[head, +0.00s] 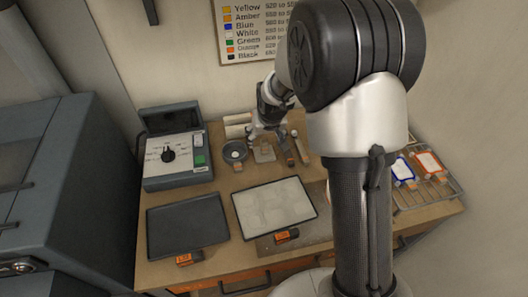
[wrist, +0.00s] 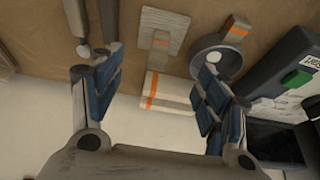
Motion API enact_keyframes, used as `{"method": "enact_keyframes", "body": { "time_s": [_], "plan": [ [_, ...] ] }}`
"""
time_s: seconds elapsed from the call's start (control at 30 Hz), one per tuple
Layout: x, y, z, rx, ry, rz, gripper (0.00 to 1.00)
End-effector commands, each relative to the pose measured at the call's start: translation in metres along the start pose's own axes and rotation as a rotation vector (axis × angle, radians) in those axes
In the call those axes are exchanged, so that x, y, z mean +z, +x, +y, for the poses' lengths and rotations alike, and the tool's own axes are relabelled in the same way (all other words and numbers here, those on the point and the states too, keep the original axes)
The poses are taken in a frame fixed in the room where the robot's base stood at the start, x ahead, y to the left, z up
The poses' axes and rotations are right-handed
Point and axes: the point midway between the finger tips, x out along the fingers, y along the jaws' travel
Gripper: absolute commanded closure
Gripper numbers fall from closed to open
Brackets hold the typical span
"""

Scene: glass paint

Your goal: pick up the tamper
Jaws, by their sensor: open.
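A pale flat plate with an orange-banded handle, which looks like the tamper, (wrist: 174,28) lies on the brown worktop in the wrist view. In the head view the tamper (head: 264,154) is on the table just in front of my gripper (head: 266,140). My gripper (wrist: 160,76) is open with nothing between its fingers. In the wrist view the tamper lies just beyond the fingertips, roughly centred across the gap and apart from both. My gripper hides part of the space behind it in the head view.
A dark round dish (head: 235,153) stands close left of the tamper, with two slim tools (head: 301,150) to its right.

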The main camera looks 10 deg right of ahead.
Motion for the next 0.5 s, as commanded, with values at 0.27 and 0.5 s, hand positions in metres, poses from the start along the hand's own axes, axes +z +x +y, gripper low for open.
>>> {"method": "enact_keyframes", "body": {
  "time_s": [0.27, 0.5],
  "plan": [
    [0.0, 0.042, 0.0, 0.0, 0.0, -0.001, 0.32],
    [-0.001, 0.065, 0.002, 0.0, 0.001, -0.001, 0.32]
  ]
}}
